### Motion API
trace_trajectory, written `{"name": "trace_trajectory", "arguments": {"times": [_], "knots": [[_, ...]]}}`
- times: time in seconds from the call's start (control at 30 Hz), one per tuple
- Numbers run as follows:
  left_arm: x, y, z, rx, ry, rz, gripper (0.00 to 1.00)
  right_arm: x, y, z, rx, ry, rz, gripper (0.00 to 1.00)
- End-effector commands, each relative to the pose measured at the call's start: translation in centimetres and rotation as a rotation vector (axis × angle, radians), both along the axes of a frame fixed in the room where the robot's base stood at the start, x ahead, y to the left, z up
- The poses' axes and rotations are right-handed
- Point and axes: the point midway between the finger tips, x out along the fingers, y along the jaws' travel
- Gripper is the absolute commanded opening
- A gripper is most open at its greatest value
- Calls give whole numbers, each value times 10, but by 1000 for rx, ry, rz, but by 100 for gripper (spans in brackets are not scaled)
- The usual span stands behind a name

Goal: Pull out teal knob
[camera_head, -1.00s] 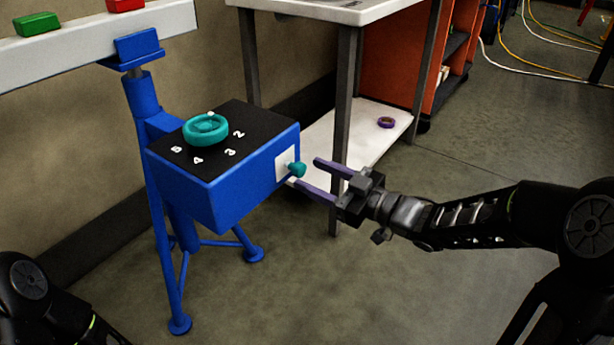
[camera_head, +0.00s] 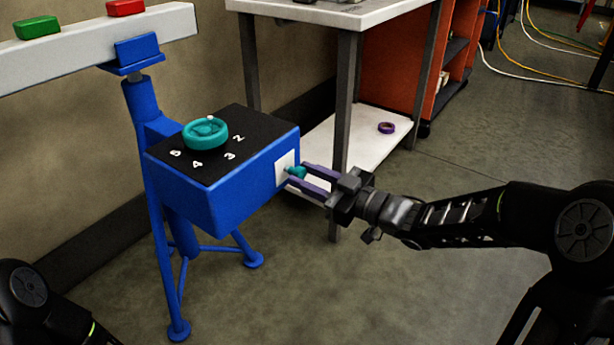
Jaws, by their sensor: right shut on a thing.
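The small teal knob (camera_head: 297,172) sticks out of a white plate (camera_head: 284,168) on the right side of a blue box (camera_head: 232,185). My right gripper (camera_head: 298,177) reaches in from the right with one purple finger on each side of the knob, shut on it. The fingers hide part of the knob. A larger teal dial (camera_head: 206,134) sits on the black top of the box, beside white numbers. Of my left arm only dark links show at the bottom left; its gripper is out of view.
The box stands on a blue tripod stand (camera_head: 180,255). A white table (camera_head: 330,10) with grey legs stands behind; a purple ring (camera_head: 386,128) lies on its lower shelf. A pale beam (camera_head: 75,55) with green and red blocks is at upper left. The floor in front is clear.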

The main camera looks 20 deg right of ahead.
Motion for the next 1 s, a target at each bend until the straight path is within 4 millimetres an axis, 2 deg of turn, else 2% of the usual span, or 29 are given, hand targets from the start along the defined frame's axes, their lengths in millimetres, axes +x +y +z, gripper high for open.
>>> {"name": "trace_trajectory", "arguments": {"times": [0.03,0.13,1.0], "knots": [[0,0,0,0,0,0,36,0,0,0,0,0,0,8],[0,0,0,0,0,0,36,0,0,0,0,0,0,0],[0,0,0,0,0,0,36,0,0,0,-1,1,0,0]]}}
